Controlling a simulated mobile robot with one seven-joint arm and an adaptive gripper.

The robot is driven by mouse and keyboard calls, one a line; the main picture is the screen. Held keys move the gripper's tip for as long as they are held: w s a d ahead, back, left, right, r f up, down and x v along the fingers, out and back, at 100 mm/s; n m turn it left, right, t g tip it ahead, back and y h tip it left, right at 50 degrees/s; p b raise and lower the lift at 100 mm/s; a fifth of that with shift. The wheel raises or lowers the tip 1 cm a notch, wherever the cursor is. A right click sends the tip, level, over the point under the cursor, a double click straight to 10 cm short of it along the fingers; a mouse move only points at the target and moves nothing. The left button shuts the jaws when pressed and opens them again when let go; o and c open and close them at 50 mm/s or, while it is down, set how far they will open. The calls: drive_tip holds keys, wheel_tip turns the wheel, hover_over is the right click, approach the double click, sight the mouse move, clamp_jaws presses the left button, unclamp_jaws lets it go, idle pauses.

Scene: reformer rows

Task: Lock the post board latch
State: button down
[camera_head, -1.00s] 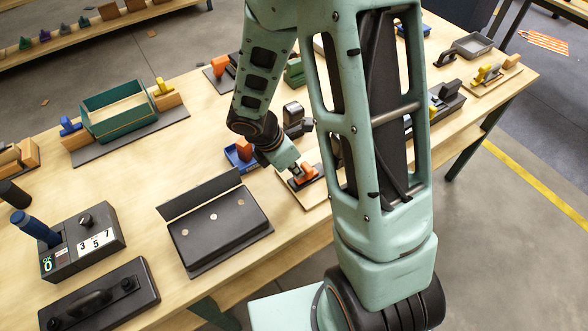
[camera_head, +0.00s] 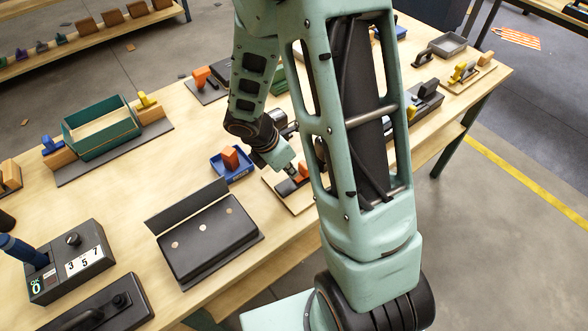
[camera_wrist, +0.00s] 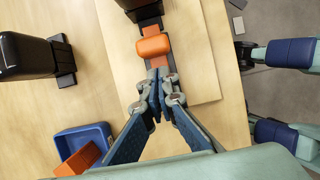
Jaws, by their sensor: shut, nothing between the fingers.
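The post board (camera_head: 290,200) is a pale wooden board at the table's front edge, partly hidden by my arm. In the wrist view the board (camera_wrist: 198,60) carries a dark strip with a rounded orange latch grip (camera_wrist: 154,46). A black part stands at the strip's far end, cut off by the picture edge. My gripper (camera_wrist: 158,80) is shut and empty, its fingertips just on the near side of the orange grip. I cannot tell whether they touch it. In the head view my gripper (camera_head: 291,172) is beside the orange grip (camera_head: 302,174), mostly hidden.
A blue tray (camera_head: 226,176) with an orange block (camera_head: 231,158) lies left of the board. A black block (camera_wrist: 25,57) stands left in the wrist view. A dark hinged case (camera_head: 212,240), a number box (camera_head: 70,265) and a green bin (camera_head: 75,139) occupy the table's left.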

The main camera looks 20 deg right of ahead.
drive_tip(key=a, duration=0.1)
drive_tip(key=a+r, duration=0.1)
drive_tip(key=a, duration=0.1)
drive_tip(key=shift+s+r, duration=0.4)
drive_tip(key=p+v, duration=0.1)
drive_tip(key=v, duration=0.7)
